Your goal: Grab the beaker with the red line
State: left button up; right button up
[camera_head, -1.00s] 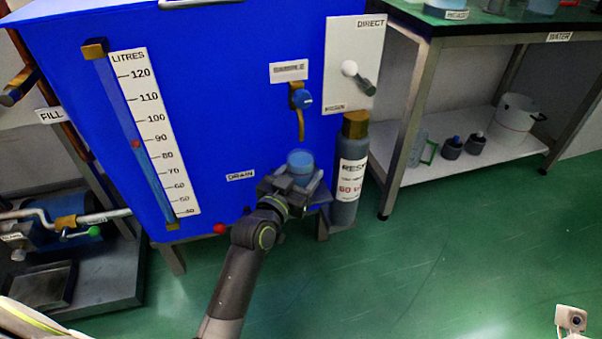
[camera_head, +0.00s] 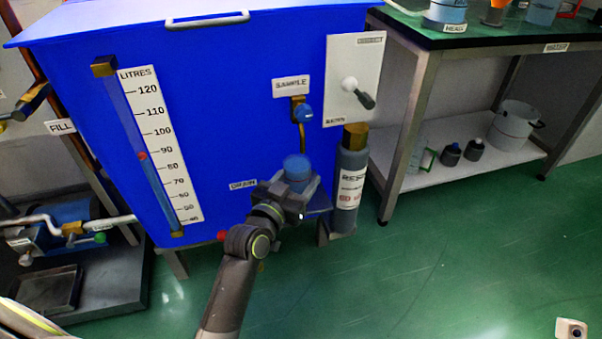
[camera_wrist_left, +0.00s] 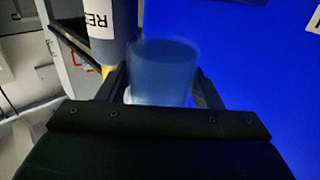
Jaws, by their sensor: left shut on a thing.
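A small bluish, see-through beaker (camera_head: 297,169) stands upright in my left gripper (camera_head: 290,188). It is just below the spout of the sample tap (camera_head: 302,115) on the front of the blue tank (camera_head: 235,90). In the left wrist view the beaker (camera_wrist_left: 163,72) is between the two dark fingers, and the gripper (camera_wrist_left: 165,95) is shut on it. No red line can be made out on the beaker; the fingers hide its lower part. My right gripper is not in view.
A grey resin cylinder (camera_head: 348,180) stands close right of the left gripper. A lab bench (camera_head: 428,85) at right carries glassware on top; its low shelf (camera_head: 425,172) holds a jug, dark bottles and a white pot (camera_head: 514,122). Green floor in front is clear.

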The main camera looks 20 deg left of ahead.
pick_arm(q)
jog(key=s+a, duration=0.2)
jog(key=s, duration=1.3)
jog(key=shift+s+a, duration=0.15)
jog(key=shift+a, duration=0.2)
jog(key=shift+s+r, duration=0.1)
jog(key=shift+r, duration=0.05)
